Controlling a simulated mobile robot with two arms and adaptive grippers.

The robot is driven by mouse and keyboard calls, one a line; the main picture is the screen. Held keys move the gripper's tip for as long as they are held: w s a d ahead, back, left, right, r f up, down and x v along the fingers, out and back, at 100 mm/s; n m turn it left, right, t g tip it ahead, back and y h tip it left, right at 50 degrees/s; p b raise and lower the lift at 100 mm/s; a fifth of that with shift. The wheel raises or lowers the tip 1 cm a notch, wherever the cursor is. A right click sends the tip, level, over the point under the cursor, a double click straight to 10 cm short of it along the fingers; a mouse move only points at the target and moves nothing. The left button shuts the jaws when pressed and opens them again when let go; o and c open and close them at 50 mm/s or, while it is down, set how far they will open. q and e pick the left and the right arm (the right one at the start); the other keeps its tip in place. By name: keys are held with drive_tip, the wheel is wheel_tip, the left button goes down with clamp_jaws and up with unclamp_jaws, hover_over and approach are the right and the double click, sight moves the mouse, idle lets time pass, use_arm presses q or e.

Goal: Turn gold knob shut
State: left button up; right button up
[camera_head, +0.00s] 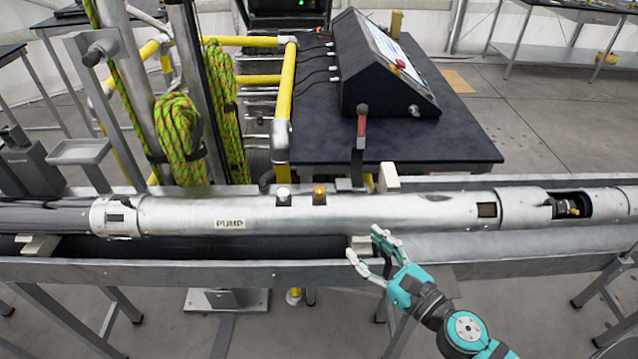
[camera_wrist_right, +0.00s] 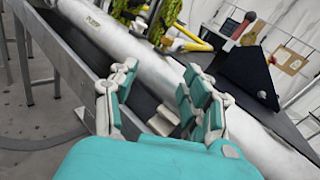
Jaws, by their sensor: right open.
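The gold knob (camera_head: 320,192) sits on top of the long silver tube (camera_head: 400,211), just right of a silver knob (camera_head: 283,194). Both are small in the head view. The tube lies level in a metal trough and bears a PUMP label. My right gripper (camera_head: 366,247) is open and empty in front of the tube, below and to the right of the gold knob, apart from it. In the right wrist view its two fingers (camera_wrist_right: 150,100) are spread, with the tube beyond them. The gold knob cannot be made out clearly there. My left gripper is not in view.
A dark control console (camera_head: 385,65) stands on a black table (camera_head: 465,135) behind the tube. Yellow rails (camera_head: 283,120) and coiled green rope (camera_head: 183,140) stand behind left. The trough's front wall (camera_head: 180,271) runs before the tube.

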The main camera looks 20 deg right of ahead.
drive_tip(key=r+m, duration=0.1)
drive_tip(key=m, duration=0.1)
drive_tip(key=p, duration=0.4)
approach(323, 194)
drive_tip(key=w, duration=0.2)
drive_tip(key=x, duration=0.5)
drive_tip(key=p+x, duration=0.1)
drive_tip(key=x, duration=0.2)
drive_tip(key=shift+a, duration=0.35)
drive_tip(key=shift+w+a, duration=0.2)
drive_tip(key=shift+w, duration=0.35)
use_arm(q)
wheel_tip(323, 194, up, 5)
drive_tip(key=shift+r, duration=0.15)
use_arm(e)
drive_tip(key=shift+c, duration=0.3)
drive_tip(key=shift+f, duration=0.1)
clamp_jaws()
